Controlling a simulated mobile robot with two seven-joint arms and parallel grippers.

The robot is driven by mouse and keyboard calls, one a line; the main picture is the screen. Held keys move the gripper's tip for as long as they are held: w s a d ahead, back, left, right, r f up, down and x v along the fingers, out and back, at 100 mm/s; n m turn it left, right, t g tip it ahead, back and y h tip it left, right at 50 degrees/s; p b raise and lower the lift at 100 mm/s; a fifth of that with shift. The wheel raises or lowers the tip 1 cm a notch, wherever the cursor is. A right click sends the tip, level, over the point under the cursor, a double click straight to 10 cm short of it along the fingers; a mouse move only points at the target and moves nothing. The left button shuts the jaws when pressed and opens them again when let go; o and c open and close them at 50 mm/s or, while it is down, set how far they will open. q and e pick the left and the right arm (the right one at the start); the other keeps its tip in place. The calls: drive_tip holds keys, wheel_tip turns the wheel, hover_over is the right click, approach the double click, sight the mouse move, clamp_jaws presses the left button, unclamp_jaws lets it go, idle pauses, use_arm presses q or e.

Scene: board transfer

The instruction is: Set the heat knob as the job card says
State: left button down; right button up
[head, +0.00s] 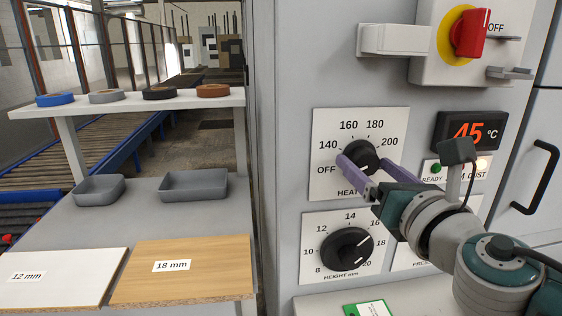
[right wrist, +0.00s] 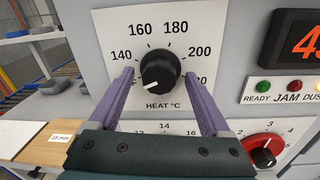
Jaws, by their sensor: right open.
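The black heat knob (head: 360,152) sits on a white dial plate (head: 325,125) marked OFF, 140, 160, 180, 200 and a partly hidden higher value. In the right wrist view the heat knob (right wrist: 160,68) has its white pointer line toward the lower left, the OFF side. My right gripper (head: 361,158) is open with a purple finger on each side of the knob; it also shows in the right wrist view (right wrist: 158,76). I cannot tell whether the fingers touch the knob. A green-edged card (head: 372,308), cut off at the bottom, is unreadable. My left gripper is not in view.
Below is the height knob (head: 347,250). A display (head: 470,131) reads 45 °C, beside a lit lamp. A red switch (head: 469,34) and protruding brackets (head: 395,40) are above. On the left are 12 mm (head: 60,278) and 18 mm boards (head: 185,285), and grey trays (head: 194,187).

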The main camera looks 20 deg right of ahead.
drive_tip(key=shift+c, duration=0.4)
clamp_jaws()
